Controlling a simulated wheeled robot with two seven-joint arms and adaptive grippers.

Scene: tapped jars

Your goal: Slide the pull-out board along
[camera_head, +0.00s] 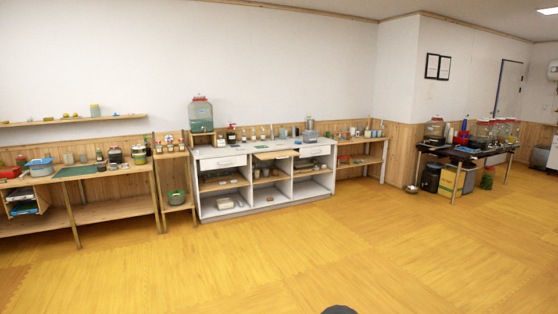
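The pull-out board (275,155) looks like a thin light-wood panel under the worktop of the white cabinet (243,149), between two white drawers. It seems to stick out a little at the front; how far is too small to tell. The left drawer (222,162) and the right drawer (314,151) look closed. Neither of my grippers is in view. The cabinet stands across the room, well away from me.
Open wooden floor (290,240) lies between me and the cabinet. Wooden shelves (115,210) flank the cabinet. A black table (465,154) with jars stands at the right.

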